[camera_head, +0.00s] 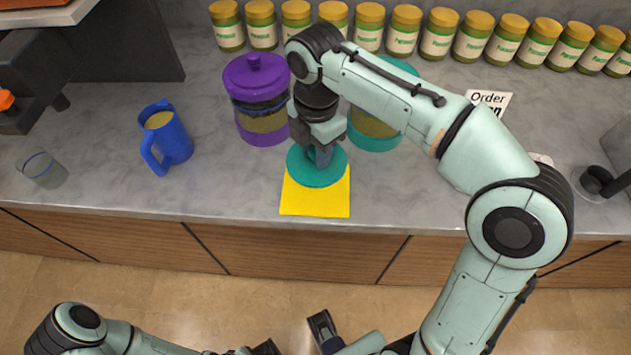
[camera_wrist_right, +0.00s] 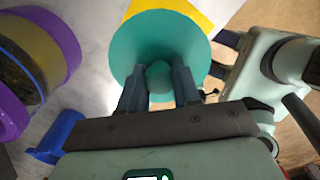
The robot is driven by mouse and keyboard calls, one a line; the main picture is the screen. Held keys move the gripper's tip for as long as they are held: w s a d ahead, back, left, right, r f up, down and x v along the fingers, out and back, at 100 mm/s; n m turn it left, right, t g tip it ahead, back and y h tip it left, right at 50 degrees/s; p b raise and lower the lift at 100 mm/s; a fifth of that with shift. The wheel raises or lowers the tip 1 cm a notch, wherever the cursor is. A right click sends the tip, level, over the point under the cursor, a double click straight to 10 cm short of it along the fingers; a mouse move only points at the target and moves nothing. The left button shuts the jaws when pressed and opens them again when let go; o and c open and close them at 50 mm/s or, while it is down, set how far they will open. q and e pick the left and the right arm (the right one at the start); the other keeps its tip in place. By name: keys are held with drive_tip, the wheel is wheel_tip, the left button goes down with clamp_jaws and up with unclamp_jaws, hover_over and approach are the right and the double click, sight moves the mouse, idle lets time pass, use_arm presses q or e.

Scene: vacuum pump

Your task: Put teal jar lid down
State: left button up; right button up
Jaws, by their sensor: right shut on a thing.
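The teal jar lid (camera_head: 316,172) is a round disc with a knob. My right gripper (camera_head: 321,155) is shut on its knob from above. The lid also shows in the right wrist view (camera_wrist_right: 160,40), with the knob between the fingers (camera_wrist_right: 159,82). The lid covers the back part of a yellow mat (camera_head: 316,203); I cannot tell whether it touches the mat. The teal jar (camera_head: 385,134) stands behind, open-topped as far as I see and partly hidden by my right arm. My left gripper (camera_head: 293,337) is open and empty, low in front of the counter.
A purple lidded jar (camera_head: 256,98) stands left of the teal jar. A blue mug (camera_head: 170,138) and a clear glass (camera_head: 43,170) stand further left. Several yellow-lidded jars (camera_head: 438,34) line the back. An order sign (camera_head: 490,101) is at right. The counter's front edge is close to the mat.

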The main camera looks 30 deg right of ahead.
wheel_tip(320, 180, down, 10)
drive_tip(key=shift+r+b, duration=0.2)
drive_tip(key=shift+b, duration=0.75)
drive_tip(key=shift+f, duration=0.1)
drive_tip(key=shift+f, duration=0.1)
drive_tip(key=o, duration=1.1)
drive_tip(key=shift+c, duration=0.2)
wheel_tip(320, 180, up, 12)
drive_tip(key=p, duration=0.3)
drive_tip(key=shift+r, duration=0.2)
